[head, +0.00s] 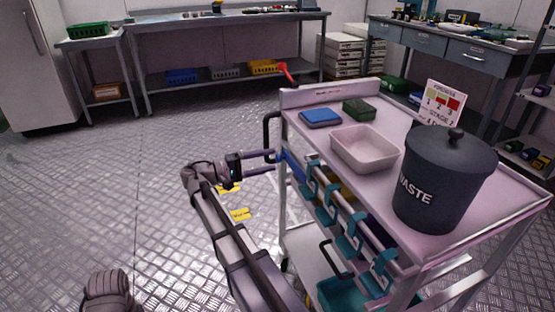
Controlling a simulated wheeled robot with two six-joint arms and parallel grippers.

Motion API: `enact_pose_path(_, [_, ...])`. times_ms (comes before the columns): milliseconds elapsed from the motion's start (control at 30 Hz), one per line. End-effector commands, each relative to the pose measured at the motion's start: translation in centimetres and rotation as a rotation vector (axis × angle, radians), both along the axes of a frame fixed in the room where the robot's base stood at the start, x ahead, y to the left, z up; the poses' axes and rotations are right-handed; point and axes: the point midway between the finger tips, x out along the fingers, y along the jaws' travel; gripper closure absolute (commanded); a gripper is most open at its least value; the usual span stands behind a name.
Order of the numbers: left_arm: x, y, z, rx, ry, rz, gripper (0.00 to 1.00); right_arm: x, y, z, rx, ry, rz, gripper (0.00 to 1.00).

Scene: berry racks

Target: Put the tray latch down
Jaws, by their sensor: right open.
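A red lever (285,73), which looks like the tray latch, stands raised and tilted at the far left corner of the cart's top. My right gripper (275,161) is open beside the cart's left side, below and nearer than the lever. Its fingers point right, toward the cart, just below the black side handle (267,130). Nothing shows between the fingers, and I cannot tell whether they touch the cart. My left gripper is not in view.
The cart top (300,95) carries a blue box (321,117), a green box (359,109), a pale tray (364,148), a sign (441,102) and a dark waste bin (446,180). Teal hooks (325,205) line its near side. The floor (90,190) left is clear.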

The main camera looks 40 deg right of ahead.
Motion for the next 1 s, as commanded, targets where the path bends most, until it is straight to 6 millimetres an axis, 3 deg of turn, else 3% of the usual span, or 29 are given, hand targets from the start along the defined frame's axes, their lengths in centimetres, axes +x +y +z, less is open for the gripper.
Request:
enact_pose_path(300, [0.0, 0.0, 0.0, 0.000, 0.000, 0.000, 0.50, -1.1, -3.4, 0.0, 0.001, 0.000, 0.000, 0.36])
enact_pose_path(667, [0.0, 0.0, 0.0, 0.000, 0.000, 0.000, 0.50, -1.2, -3.8, 0.0, 0.001, 0.000, 0.001, 0.36])
enact_pose_path(1000, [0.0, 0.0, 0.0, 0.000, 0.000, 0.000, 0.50, -1.2, -3.8, 0.0, 0.001, 0.000, 0.001, 0.74])
